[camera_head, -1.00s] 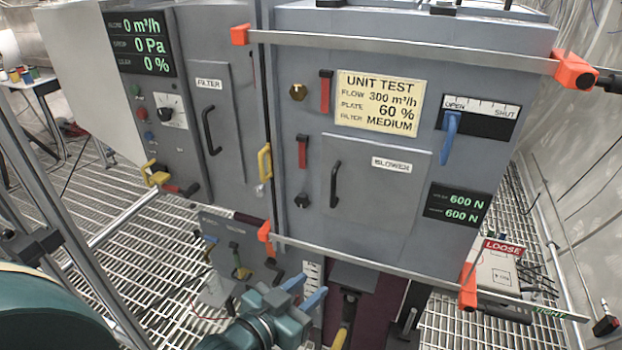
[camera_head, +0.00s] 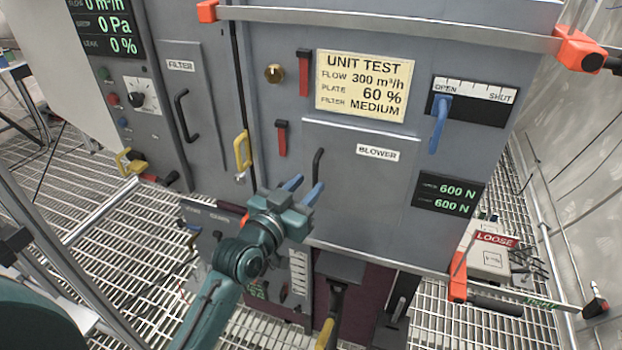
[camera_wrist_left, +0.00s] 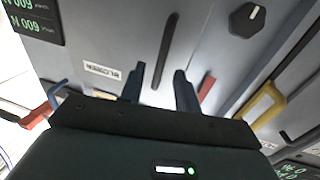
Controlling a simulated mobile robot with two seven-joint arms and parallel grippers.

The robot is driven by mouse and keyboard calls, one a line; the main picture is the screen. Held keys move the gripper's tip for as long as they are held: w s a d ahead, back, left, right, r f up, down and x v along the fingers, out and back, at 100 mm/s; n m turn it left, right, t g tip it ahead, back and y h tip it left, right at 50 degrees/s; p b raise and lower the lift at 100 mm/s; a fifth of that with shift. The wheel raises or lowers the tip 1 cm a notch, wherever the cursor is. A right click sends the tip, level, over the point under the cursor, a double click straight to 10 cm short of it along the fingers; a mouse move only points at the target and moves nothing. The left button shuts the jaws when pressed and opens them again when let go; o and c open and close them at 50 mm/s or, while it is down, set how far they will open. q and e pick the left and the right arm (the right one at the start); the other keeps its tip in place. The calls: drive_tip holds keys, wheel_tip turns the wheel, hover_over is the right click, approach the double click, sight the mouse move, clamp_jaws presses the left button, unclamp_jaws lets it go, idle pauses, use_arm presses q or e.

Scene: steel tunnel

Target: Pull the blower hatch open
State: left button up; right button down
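The blower hatch (camera_head: 375,190) is a grey panel marked BLOWER and looks shut, flush with the unit's front. Its dark upright handle (camera_head: 318,164) is near the panel's left edge. In the head view my left gripper (camera_head: 302,187) covers the handle's lower part. It is open, with two blue fingers apart. In the left wrist view, the handle (camera_wrist_left: 165,48) runs up between and ahead of the fingertips (camera_wrist_left: 160,78), with visible gaps on both sides. I cannot tell whether a finger touches the panel. My right gripper is not in view.
A filter hatch (camera_head: 188,110) with a black handle and a yellow handle (camera_head: 243,152) are to the left. A lower metal bar with an orange clamp (camera_head: 458,280) crosses below the hatch. A blue lever (camera_head: 439,122) is at the upper right, by the OPEN end of its scale.

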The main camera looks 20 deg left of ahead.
use_arm(q)
drive_tip(key=shift+x, duration=1.35)
drive_tip(key=shift+c, duration=0.3)
clamp_jaws()
